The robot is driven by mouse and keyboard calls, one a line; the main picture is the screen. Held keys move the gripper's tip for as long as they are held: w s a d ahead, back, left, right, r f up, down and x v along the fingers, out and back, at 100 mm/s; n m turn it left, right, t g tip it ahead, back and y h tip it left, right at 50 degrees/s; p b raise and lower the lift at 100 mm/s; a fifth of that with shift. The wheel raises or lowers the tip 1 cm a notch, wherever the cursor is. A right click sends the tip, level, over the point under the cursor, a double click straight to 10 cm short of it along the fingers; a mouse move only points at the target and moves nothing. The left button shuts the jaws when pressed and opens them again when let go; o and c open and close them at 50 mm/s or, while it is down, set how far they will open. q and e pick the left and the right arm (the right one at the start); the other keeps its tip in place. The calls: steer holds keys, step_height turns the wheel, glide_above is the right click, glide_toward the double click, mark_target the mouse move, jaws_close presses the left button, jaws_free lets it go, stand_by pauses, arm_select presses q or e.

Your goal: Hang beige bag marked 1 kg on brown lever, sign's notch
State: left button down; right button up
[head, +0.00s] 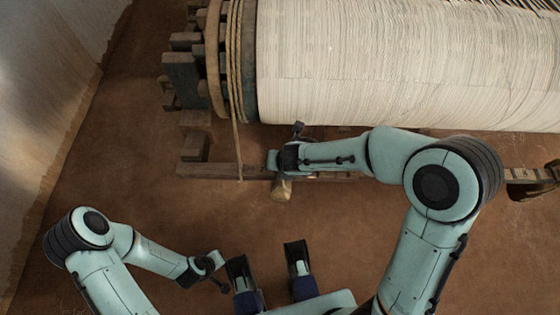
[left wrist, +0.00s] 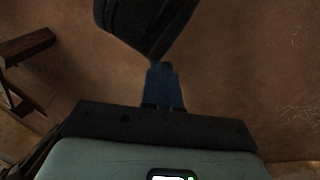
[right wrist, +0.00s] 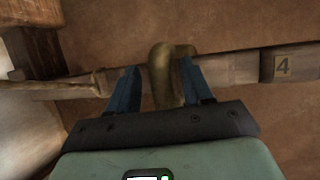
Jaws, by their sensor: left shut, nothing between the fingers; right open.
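The brown lever (head: 225,170) lies across in front of the loom's cloth roll. The beige bag (head: 281,190) shows partly at its near side, under my right gripper; its marking is hidden. In the right wrist view a tan hook or loop (right wrist: 160,70) curves over the lever (right wrist: 235,68). My right gripper (right wrist: 160,72) is open, with one finger on each side of the hook. A plate marked 4 (right wrist: 283,67) is on the lever to the right. Whether the hook sits in a notch cannot be told. My left gripper (left wrist: 161,70) is shut and empty over the floor.
The big roll (head: 400,60) fills the upper right. A rope (head: 236,140) hangs from its drum to the lever, left of my right gripper. Wooden posts (head: 180,80) stand at the left. The floor (head: 130,190) on the left is clear.

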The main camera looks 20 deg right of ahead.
steer(key=shift+s+d+r, duration=0.15)
steer(key=shift+s+d, duration=0.1)
steer(key=shift+s, duration=0.05)
arm_select(q)
steer(key=s+d+r+g+h+p, duration=0.1)
steer(key=s+d+r+g+p, duration=0.1)
steer(key=s+r+p, duration=0.4)
steer(key=shift+s+d+r+g, duration=0.3)
steer(key=shift+s+d+r, duration=0.35)
steer(key=shift+s, duration=0.15)
arm_select(e)
steer(key=a+v, duration=0.1)
steer(key=v, duration=1.1)
steer(key=shift+d+r, duration=0.2)
steer(key=shift+r, duration=0.35)
arm_select(q)
steer(key=shift+f, duration=0.1)
